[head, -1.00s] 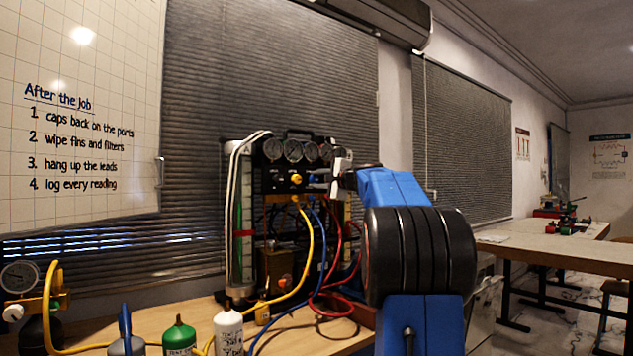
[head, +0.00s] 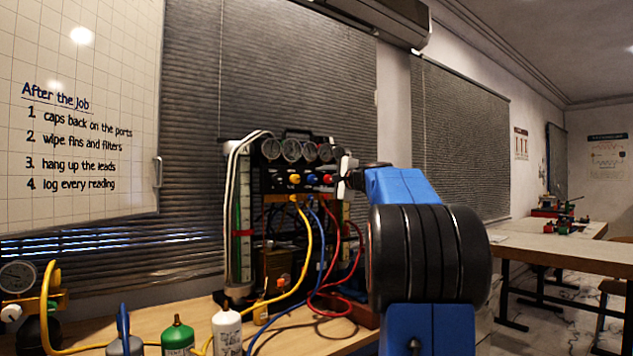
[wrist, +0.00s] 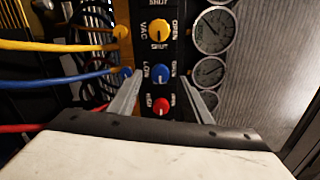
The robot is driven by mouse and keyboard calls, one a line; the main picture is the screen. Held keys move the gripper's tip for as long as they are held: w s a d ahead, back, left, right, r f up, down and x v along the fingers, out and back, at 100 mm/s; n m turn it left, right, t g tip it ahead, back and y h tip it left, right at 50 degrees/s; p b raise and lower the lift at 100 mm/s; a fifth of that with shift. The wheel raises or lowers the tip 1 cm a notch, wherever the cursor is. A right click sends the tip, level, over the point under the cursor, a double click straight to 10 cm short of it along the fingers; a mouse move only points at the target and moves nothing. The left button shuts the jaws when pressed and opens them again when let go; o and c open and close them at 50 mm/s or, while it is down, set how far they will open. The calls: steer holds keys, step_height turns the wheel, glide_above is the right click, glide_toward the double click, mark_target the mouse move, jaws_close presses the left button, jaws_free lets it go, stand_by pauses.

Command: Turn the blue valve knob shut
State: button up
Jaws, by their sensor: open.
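The blue valve knob (head: 311,179) sits on the dark manifold panel, between a yellow knob (head: 295,180) and a red knob (head: 327,179). In the wrist view the blue knob (wrist: 161,74) is beside the label LOW, with OPEN printed on its right. I cannot tell where its pointer rests. My gripper (head: 340,172) is open and empty, just right of the knobs in the head view. In the wrist view its fingers (wrist: 163,88) stand apart on either side of the red knob (wrist: 162,104), with the blue knob just beyond the tips.
Round gauges (head: 291,150) line the panel top. Yellow (head: 305,250), blue (head: 321,245) and red hoses hang below the panel. The bench top (head: 290,335) is partly bare in front.

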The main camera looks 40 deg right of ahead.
steer(key=s, duration=1.3)
steer(key=shift+s+a, duration=0.2)
steer(key=shift+s, duration=0.1)
steer(key=s+a+f+n+g+y, duration=0.2)
steer(key=a+f+n+g, duration=0.25)
steer(key=a+f, duration=0.9)
steer(key=s+a+f+n+g+y, duration=0.25)
steer(key=a+f+n, duration=0.25)
steer(key=a+f, duration=0.85)
steer(key=s+a+f+n+g+h, duration=0.2)
steer(key=s+a+f+n, duration=0.3)
steer(key=s+f, duration=0.6)
steer(key=s+a+f+n+g+h, duration=0.2)
steer(key=s+a+f+n+g, duration=0.2)
steer(key=s+f, duration=0.7)
steer(key=s+a+n, duration=0.2)
steer(key=a, duration=0.2)
steer(key=shift+a+f, duration=0.25)
steer(key=shift+f, duration=0.05)
